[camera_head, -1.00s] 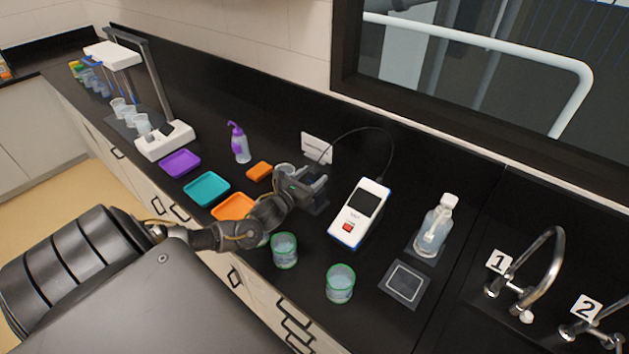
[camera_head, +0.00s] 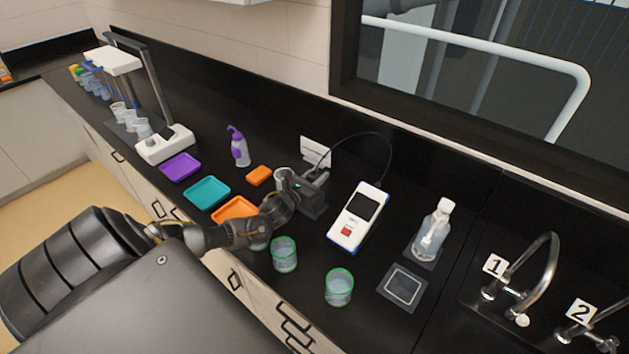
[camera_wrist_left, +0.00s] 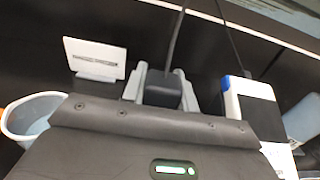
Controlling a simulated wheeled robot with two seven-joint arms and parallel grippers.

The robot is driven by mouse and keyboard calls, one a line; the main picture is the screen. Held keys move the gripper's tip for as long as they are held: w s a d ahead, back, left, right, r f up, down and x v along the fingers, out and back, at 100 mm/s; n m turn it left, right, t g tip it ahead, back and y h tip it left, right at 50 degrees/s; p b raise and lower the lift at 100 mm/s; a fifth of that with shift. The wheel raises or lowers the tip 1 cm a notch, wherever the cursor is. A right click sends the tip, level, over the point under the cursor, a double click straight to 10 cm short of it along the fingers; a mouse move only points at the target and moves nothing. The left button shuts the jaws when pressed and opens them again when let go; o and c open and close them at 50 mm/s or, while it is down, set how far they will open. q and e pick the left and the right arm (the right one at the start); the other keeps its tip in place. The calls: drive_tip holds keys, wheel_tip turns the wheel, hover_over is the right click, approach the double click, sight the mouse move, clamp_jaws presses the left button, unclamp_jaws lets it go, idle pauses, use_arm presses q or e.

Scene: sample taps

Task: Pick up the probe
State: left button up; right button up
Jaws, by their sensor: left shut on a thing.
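The probe (camera_wrist_left: 163,92) is a dark block with a cable rising from its top, seen in the left wrist view. It sits between the grey fingers of my left gripper (camera_wrist_left: 160,84), which is shut on it. In the head view my left gripper (camera_head: 318,180) is at the back of the counter, left of the white meter (camera_head: 357,218). The probe itself is mostly hidden there by the gripper. The black cable (camera_head: 372,134) arcs from the gripper over to the meter. My right gripper is not in view.
A white card (camera_head: 316,151) stands behind the gripper, and a cup (camera_wrist_left: 30,115) is close on its left. Two green-rimmed beakers (camera_head: 284,254) (camera_head: 339,287) stand in front. Coloured trays (camera_head: 207,192) lie left; a wash bottle (camera_head: 433,232) and taps (camera_head: 540,275) are right.

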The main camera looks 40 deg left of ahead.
use_arm(q)
drive_tip(key=shift+r, duration=0.1)
wheel_tip(320, 180, up, 10)
drive_tip(key=b, duration=0.3)
idle(0.4)
